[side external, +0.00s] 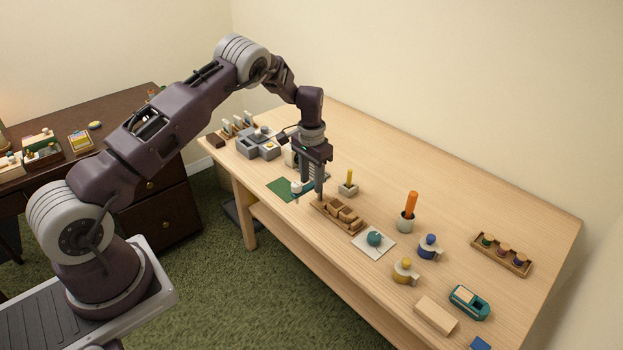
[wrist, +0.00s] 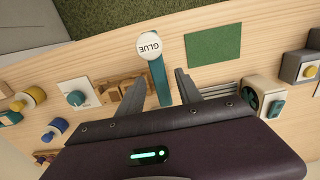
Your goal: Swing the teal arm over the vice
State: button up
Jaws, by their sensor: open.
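The teal arm (wrist: 159,82) is a flat strip with a round white knob marked GLUE (wrist: 148,46) at its far end. In the side view the white knob (side external: 296,187) shows beside a green mat, and the strip is mostly hidden by my fingers. My gripper (wrist: 158,77) is open, with one finger on each side of the strip; contact cannot be told. The side view shows my gripper (side external: 313,194) pointing down, low over the table.
The green mat (side external: 281,189) lies near the front edge. The table's back middle is clear.

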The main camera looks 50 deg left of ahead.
jog(key=shift+c, duration=0.2)
grip_shut()
jog(key=shift+r, duration=0.1)
dwell(1.0)
